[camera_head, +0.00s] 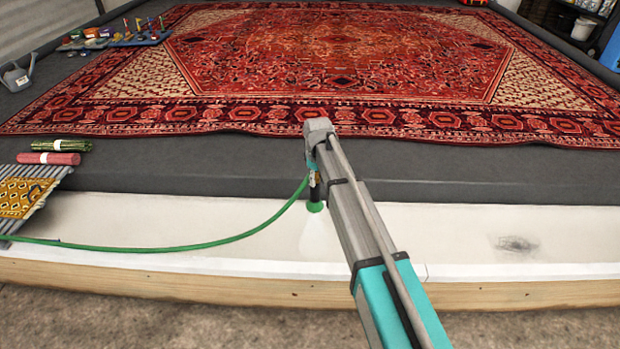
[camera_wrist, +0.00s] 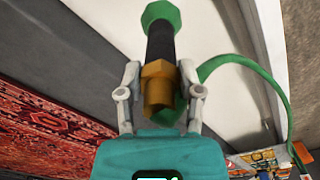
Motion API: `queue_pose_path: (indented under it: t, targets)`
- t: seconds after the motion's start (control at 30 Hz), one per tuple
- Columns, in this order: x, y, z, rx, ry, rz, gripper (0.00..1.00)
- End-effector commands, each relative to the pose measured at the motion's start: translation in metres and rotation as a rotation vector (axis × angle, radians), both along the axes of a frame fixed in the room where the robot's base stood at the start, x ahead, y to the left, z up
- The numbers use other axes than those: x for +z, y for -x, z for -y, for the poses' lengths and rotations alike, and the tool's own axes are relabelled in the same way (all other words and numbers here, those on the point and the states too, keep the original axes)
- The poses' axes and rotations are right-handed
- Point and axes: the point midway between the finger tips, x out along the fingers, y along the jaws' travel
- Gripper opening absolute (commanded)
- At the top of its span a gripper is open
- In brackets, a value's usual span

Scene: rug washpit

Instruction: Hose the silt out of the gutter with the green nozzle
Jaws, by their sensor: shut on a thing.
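My gripper (camera_wrist: 160,85) is shut on the green nozzle, around its brass and black body. The nozzle (camera_wrist: 160,38) has a green head at its far end in the wrist view. In the head view the nozzle (camera_head: 316,206) hangs below my gripper, head down, over the white gutter (camera_head: 420,232). A pale fan, like spray, shows below its head. A green hose (camera_head: 215,243) runs from it to the left along the gutter. A dark grey silt patch (camera_head: 513,243) lies in the gutter to the right, apart from the nozzle. My arm hides part of the gutter between them.
A large red patterned rug (camera_head: 330,60) lies on the dark floor behind the gutter. Rolled rugs (camera_head: 50,158) and a slatted rack with a yellow rug (camera_head: 25,195) are at the left. A wooden edge (camera_head: 200,284) runs along the front.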

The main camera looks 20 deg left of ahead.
Motion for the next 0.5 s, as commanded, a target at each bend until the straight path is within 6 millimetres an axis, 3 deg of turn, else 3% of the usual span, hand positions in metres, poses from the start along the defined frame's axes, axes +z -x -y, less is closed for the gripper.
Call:
queue_pose_path:
  t: [0.5]
  targets:
    - [0.0,-0.005,0.018,0.0,0.0,0.0,0.0]
